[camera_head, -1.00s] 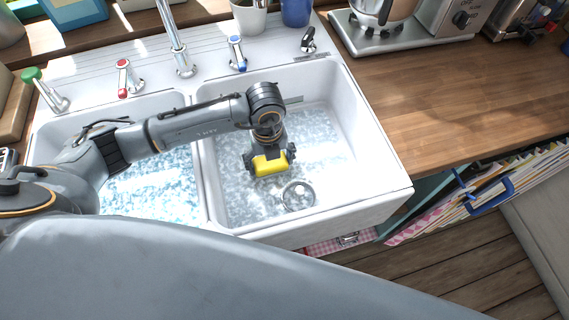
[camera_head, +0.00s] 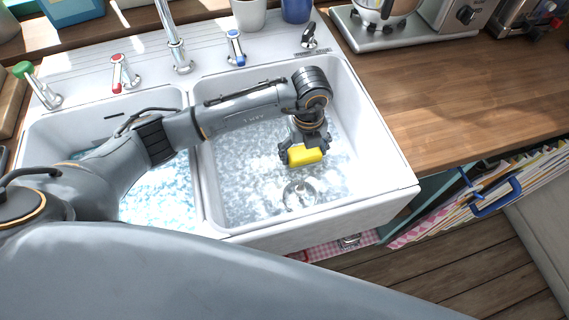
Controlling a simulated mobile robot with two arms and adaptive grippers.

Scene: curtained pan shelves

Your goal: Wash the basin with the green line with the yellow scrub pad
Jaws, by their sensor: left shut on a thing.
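A white sink with two basins fills the middle of the view. The right basin (camera_head: 357,110) has a grey-white mottled bottom and a round drain (camera_head: 299,195). The left basin (camera_head: 160,199) has a bluer mottled bottom and is partly covered by my left arm. I cannot make out a green line on either basin. My left gripper (camera_head: 304,150) points down inside the right basin and is shut on the yellow scrub pad (camera_head: 306,158). The pad is just behind the drain; whether it touches the bottom is not clear. My right gripper does not show.
A chrome faucet (camera_head: 173,40), a green-topped tap (camera_head: 38,84), a red-marked tap (camera_head: 122,73) and a blue-marked tap (camera_head: 235,48) stand behind the basins. The wooden counter (camera_head: 450,95) to the right has a clear stretch, with a mixer (camera_head: 405,35) behind.

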